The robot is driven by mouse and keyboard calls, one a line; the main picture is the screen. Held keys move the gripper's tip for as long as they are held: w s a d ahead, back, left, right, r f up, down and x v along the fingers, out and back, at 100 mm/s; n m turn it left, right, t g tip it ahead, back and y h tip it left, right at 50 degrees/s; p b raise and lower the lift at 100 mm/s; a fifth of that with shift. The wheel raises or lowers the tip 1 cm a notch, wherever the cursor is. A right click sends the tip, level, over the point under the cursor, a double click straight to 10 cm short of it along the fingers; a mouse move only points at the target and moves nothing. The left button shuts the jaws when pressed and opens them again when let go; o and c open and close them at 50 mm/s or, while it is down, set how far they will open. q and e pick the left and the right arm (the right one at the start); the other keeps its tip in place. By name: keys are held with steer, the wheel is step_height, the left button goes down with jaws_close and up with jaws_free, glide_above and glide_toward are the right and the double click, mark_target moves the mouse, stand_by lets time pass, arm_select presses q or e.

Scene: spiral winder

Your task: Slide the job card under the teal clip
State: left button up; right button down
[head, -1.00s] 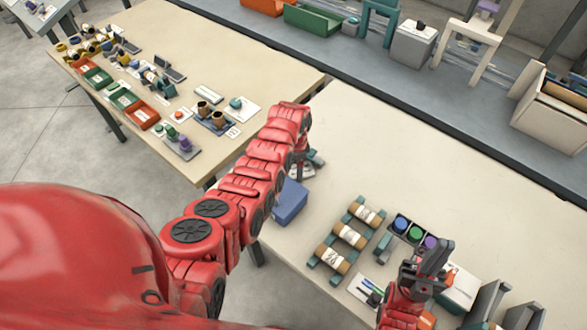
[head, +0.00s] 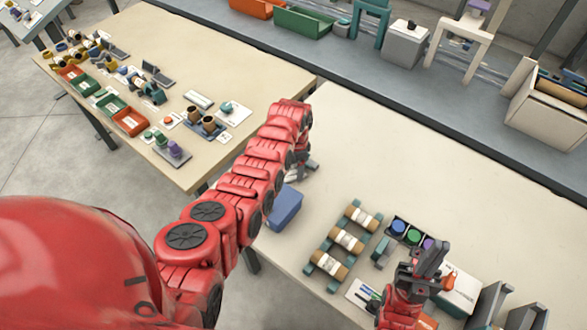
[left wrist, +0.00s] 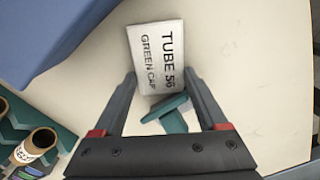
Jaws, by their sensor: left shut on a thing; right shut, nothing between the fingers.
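The job card (left wrist: 157,45) is white and printed "TUBE 56 GREEN CAP". In the left wrist view it lies between the fingertips of my left gripper (left wrist: 160,76), which is shut on its side edges. The teal clip (left wrist: 168,112) stands just below the card's near edge, between my fingers. I cannot tell whether any of the card is under it. In the head view my left gripper (head: 301,170) is beside the blue bin, and the arm largely hides the card and clip. My right gripper (head: 440,248) is shut and empty, near the round colored caps.
The blue bin (head: 285,207) stands close to my left gripper. A teal rack (head: 322,246) with several tubes and a tray of colored caps (head: 399,227) are further right. The pale table (head: 420,150) is clear behind them. A second table (head: 230,70) stands at the left.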

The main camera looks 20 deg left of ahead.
arm_select(q)
steer(key=shift+w+d, duration=0.15)
steer(key=shift+d, duration=0.4)
steer(key=o, duration=1)
steer(key=shift+o, duration=1.1)
steer(key=shift+d, duration=0.25)
